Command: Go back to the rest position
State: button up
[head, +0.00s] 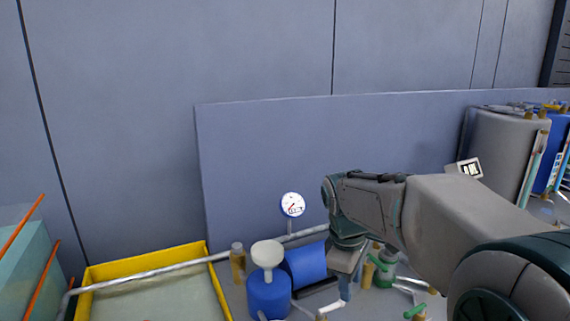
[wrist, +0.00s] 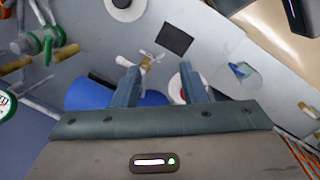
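My gripper (wrist: 159,70) shows in the wrist view with its two fingers apart and nothing between them. A white cross-shaped valve handle (wrist: 147,60) lies beyond the left fingertip; I cannot tell how far below it is. In the head view my gripper (head: 345,285) points down over the coolant rig, right of the blue tank (head: 305,263). My arm reaches in from the right and hides part of the rig.
A blue container with a white funnel top (head: 268,255) stands beside a yellow-rimmed tray (head: 150,264). A round gauge (head: 292,204) stands before the grey back panel (head: 260,150). Green valves (head: 385,262) and pipes crowd the right. A grey tank (head: 505,145) stands far right.

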jog(key=s+d+f+m+t, duration=0.1)
jog(key=s+f+m, duration=0.1)
jog(key=s+m, duration=0.3)
jog(key=s+d+f+m+t+y, duration=0.1)
jog(key=s+m, duration=0.5)
jog(key=s, duration=0.5)
jog(key=shift+f+m+t, duration=0.3)
jog(key=shift+f, duration=0.1)
jog(key=shift+s, duration=0.1)
jog(key=shift+c, duration=0.3)
dwell(1.4)
